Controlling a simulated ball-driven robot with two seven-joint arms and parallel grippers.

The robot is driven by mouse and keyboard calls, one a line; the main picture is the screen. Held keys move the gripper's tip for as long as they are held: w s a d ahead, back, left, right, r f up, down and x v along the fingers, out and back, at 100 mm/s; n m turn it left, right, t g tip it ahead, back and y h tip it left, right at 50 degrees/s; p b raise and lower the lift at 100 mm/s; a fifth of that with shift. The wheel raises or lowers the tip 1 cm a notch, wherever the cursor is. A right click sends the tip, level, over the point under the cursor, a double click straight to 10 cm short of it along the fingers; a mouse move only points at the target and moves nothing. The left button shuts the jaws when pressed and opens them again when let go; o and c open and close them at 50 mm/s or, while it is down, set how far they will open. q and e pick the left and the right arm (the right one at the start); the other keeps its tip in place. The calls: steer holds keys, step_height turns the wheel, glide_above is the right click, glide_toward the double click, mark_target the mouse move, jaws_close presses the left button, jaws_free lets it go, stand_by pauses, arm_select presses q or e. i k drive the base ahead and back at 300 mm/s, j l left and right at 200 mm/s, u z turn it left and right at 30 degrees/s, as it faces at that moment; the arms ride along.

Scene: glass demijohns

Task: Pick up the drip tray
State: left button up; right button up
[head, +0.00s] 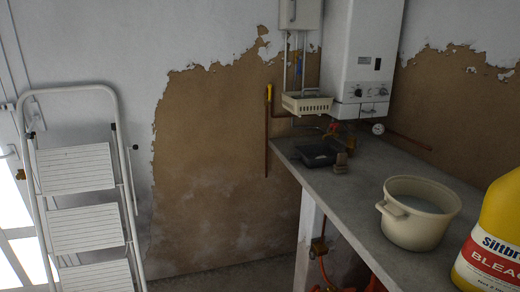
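A small dark, shallow tray (318,155), which looks like the drip tray, lies near the far left end of the grey counter (345,190). It sits below the wall boiler and its pipes. A small brown block-like object (341,163) stands right at its front right edge; I cannot tell if they touch. The tray's inside is dark and hard to make out. Neither of my grippers shows in the head view.
A cream pot (417,213) and a yellow bleach bottle (493,240) stand on the counter's near right. A cream slotted basket (307,104) hangs by the white boiler (362,60). Counter space between tray and pot is clear.

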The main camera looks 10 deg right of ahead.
mark_target(322, 155)
steer(key=i+u, duration=0.35)
steer(key=i, duration=0.65)
steer(key=i+z, duration=0.35)
steer(key=i+j+z, duration=0.15)
steer(key=z, duration=0.25)
steer(key=i+j+z, duration=0.35)
steer(key=k+l, duration=0.05)
steer(key=l, duration=0.05)
